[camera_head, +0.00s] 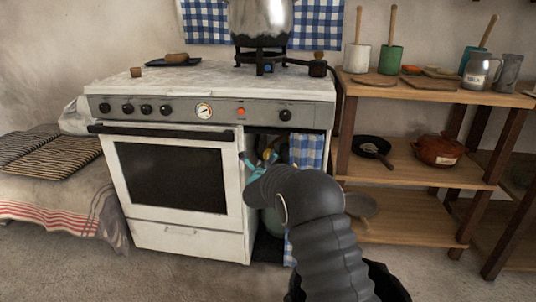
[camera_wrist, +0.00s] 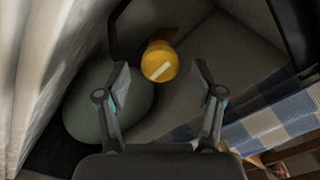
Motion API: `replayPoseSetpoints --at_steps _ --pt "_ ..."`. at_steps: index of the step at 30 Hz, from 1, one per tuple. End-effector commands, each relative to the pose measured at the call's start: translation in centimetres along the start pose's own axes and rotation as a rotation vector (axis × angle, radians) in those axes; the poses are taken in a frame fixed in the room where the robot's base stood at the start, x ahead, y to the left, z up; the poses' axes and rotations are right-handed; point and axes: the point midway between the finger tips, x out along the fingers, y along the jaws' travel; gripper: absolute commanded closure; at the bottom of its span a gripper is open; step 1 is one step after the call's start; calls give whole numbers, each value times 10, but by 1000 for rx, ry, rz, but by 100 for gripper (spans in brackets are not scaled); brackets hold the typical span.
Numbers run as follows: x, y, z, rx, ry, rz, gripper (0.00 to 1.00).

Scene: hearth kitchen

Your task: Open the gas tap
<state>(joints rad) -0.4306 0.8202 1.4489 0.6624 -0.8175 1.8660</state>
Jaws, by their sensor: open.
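The gas tap shows as a round yellow knob (camera_wrist: 159,62) with a pale bar mark across its face, set slantwise, in the upper middle of the wrist view. Below and left of it is a grey-green gas bottle (camera_wrist: 112,103) inside the compartment beside the oven. My gripper (camera_wrist: 160,84) is open, its two fingers apart on either side of the knob in the picture, with nothing held. I cannot tell how far the fingertips are from the knob. In the head view my arm hides most of the compartment, and my gripper (camera_head: 255,163) is at its opening.
The white stove (camera_head: 180,225) with its oven door stands left of the compartment. A blue checked curtain (camera_head: 306,150) hangs at the compartment's right side and also shows in the wrist view (camera_wrist: 270,122). A wooden shelf (camera_head: 400,225) with pans and pots stands to the right.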

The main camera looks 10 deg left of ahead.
Motion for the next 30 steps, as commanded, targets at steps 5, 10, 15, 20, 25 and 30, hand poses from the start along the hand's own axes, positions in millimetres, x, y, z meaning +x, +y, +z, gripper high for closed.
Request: replayPoseSetpoints --at_steps 5,10,15,20,25,30 --pt "22 0 0 0 0 0 33" --pt "33 0 0 1 0 0 33" --pt "36 0 0 0 1 1 33" --pt "35 0 0 0 0 1 33" --pt "35 0 0 0 0 1 70" --pt "35 0 0 0 0 1 93"
